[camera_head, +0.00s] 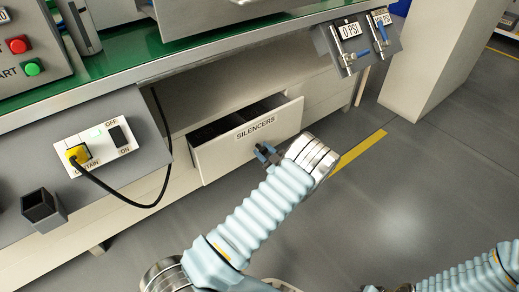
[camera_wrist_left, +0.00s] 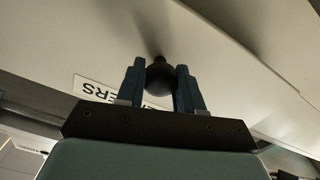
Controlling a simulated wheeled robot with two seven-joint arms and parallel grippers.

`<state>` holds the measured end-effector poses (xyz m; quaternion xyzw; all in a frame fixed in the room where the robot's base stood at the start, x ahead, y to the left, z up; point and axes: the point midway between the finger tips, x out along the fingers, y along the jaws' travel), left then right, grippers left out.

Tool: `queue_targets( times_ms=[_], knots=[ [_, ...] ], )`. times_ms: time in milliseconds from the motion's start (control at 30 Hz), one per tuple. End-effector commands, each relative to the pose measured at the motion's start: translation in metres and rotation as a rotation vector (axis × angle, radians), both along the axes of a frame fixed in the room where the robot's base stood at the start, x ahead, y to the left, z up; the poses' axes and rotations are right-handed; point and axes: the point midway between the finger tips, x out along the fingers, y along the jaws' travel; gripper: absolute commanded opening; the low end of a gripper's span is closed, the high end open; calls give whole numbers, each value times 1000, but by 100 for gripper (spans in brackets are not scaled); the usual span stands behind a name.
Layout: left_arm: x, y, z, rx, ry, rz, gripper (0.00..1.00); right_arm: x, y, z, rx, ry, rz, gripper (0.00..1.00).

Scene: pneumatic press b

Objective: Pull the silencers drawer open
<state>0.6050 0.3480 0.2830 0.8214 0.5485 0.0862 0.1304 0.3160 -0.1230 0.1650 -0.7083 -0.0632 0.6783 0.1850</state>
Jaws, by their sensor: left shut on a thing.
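The silencers drawer (camera_head: 230,148) is a white drawer labelled SILENCERS under the green-topped bench. It stands partly open, with its dark inside showing behind the front panel. My left gripper (camera_head: 265,155) is at the drawer front, just below the label. In the left wrist view, the blue fingers of my left gripper (camera_wrist_left: 161,85) are shut on a round black knob (camera_wrist_left: 159,73) on the white drawer front. The label (camera_wrist_left: 115,92) shows upside down there, partly hidden by the gripper. My right arm shows at the lower right of the head view; its gripper is mostly cut off by the frame edge.
A panel with a yellow plug (camera_head: 77,153) and a black cable (camera_head: 150,204) hangs left of the drawer. A pale column (camera_head: 430,60) stands at right. The grey floor before the drawer is clear.

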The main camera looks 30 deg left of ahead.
Motion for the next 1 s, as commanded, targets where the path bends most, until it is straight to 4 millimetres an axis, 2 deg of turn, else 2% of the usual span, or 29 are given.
queue_targets(
  times_ms=[400, 600, 800, 1000],
  knots=[
    [-43, -102, 1, 5, -1, 1, 0, 1, 0, -10, 0, -3, -1, 43],
    [-61, -145, 0, 5, -1, 2, 0, 1, 0, -15, -1, -4, -1, 43],
    [-73, -174, 1, 6, -2, 3, 0, 1, 0, -18, -1, -5, -2, 43],
    [-80, -190, 2, 6, -2, 4, 0, 1, 0, -19, -1, -5, -2, 43]
  ],
)
